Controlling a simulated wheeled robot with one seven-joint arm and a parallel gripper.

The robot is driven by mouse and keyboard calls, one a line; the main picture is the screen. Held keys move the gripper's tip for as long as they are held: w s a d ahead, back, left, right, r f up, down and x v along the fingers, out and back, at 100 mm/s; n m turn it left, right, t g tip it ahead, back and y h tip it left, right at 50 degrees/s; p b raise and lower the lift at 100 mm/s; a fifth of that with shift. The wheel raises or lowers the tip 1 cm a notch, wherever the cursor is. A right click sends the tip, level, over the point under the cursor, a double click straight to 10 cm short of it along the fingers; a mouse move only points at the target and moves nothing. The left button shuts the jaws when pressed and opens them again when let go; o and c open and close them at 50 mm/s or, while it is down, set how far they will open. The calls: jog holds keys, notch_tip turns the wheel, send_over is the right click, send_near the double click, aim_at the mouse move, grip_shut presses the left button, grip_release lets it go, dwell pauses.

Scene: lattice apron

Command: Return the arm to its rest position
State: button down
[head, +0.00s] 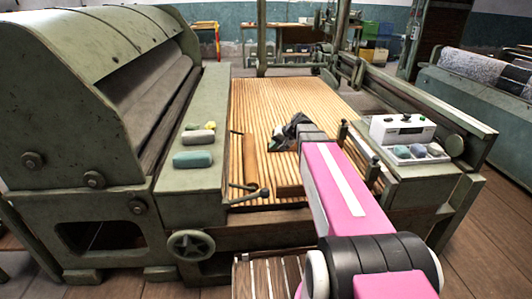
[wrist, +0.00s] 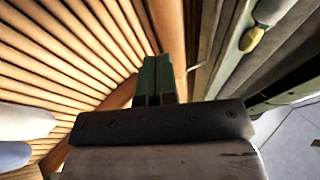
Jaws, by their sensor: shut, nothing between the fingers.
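My pink arm reaches forward from the lower right in the head view. My gripper (head: 284,143) is at its far end, low over the wooden slats of the lattice apron (head: 285,97). In the wrist view my gripper's green fingers (wrist: 158,80) lie side by side, shut and empty. The slats (wrist: 60,50) fan out to their left. The head view does not show clearly how high the fingertips are above the slats.
On the green ledge at left lie a teal block (head: 193,159), a grey-yellow lump (head: 197,137) and a small yellow piece (head: 211,125). At right stands a white box with a dial (head: 402,130), several lumps before it. A large green machine (head: 80,80) fills the left.

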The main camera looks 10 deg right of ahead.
jog(key=s+f+h, duration=0.1)
jog(key=s+f, duration=0.1)
jog(key=s, duration=0.1)
jog(key=s+d+f+g+h, duration=0.1)
jog(key=s+f, duration=0.2)
jog(key=s, duration=0.1)
jog(key=s+d+f+g+h, duration=0.1)
jog(key=s+f, duration=0.1)
jog(key=s, duration=0.1)
jog(key=shift+s+d+f+n+h, duration=0.25)
jog(key=shift+s+n+h, duration=0.05)
jog(key=shift+s, duration=0.1)
jog(key=s+d+f+n+g+h, duration=0.1)
jog(key=s+d+f+h, duration=0.1)
jog(key=s+f, duration=0.4)
jog(key=s+h, duration=0.1)
jog(key=s, duration=0.2)
jog(key=shift+d+f+g+h, duration=0.2)
jog(key=shift+g+h, duration=0.1)
jog(key=shift+h, duration=0.1)
